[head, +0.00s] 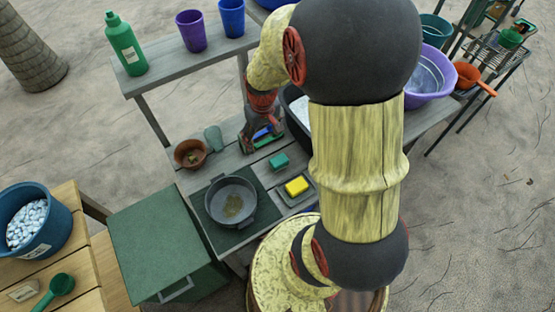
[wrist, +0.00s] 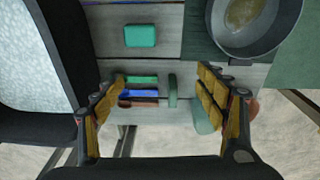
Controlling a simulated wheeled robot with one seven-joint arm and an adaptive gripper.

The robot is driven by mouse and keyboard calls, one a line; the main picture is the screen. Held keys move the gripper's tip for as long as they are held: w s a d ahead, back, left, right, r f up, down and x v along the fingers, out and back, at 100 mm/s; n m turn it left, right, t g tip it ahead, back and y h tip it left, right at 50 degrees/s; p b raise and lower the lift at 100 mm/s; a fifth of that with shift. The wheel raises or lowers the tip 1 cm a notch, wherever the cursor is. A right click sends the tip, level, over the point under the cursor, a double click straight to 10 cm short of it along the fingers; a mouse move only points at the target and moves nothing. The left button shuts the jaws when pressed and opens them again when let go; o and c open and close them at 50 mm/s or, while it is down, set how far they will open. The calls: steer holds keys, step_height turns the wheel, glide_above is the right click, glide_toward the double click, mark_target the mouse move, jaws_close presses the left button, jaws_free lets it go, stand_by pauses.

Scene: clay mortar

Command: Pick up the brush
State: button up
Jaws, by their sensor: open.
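My gripper (head: 262,136) is open and points down over the back of the grey wooden table (head: 222,165). In the wrist view its two fingers (wrist: 157,84) stand apart, with a cluster of narrow green, blue and brown pieces (wrist: 139,92) between them. This looks like the brush, but its shape is not fully clear. A short green bar (wrist: 172,90) lies beside the pieces, nearer the right finger. I cannot see either finger touching them. In the head view the gripper hides most of this cluster.
A green block (head: 279,161) and a yellow sponge (head: 297,186) lie in front. A grey pan (head: 231,201) stands front left. A terracotta pot (head: 190,153) and green cup (head: 213,139) stand left. A dark tub (wrist: 38,60) is close beside the left finger.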

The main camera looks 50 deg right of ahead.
steer(key=g, duration=0.1)
glide_above(279, 160)
steer(key=shift+m+y, duration=0.3)
steer(key=f, duration=1)
steer(key=shift+w+d, duration=0.25)
steer(key=shift+w, duration=0.05)
steer(key=f+b, duration=0.1)
steer(key=f, duration=0.3)
steer(key=f+b, duration=0.1)
steer(key=f, duration=0.1)
steer(key=shift+s+a+b, duration=0.2)
steer(key=shift+s+b, duration=0.05)
steer(key=shift+b, duration=0.05)
steer(key=shift+r, duration=0.15)
steer(key=shift+c, duration=1)
steer(key=c, duration=1.1)
